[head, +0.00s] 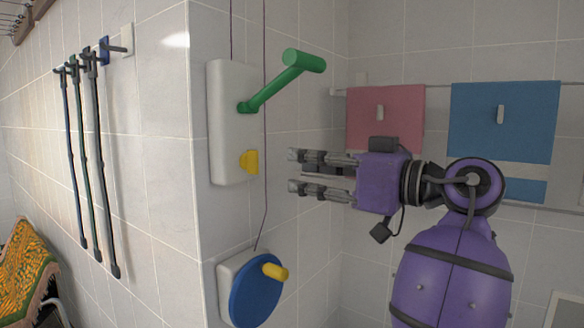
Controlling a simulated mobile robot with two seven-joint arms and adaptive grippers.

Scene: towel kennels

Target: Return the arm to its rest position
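The tips are to the right of a white wall box (230,135) with a green crank handle (285,80) and a yellow knob (249,162). They appear apart from the box, though depth is hard to judge.
Below the box is a blue disc (250,295) with a yellow peg (275,271). A pink towel (400,120) and a blue towel (530,120) hang behind my arm. Several dark poles (80,170) hang on the left wall. A patterned cloth (25,270) lies lower left.

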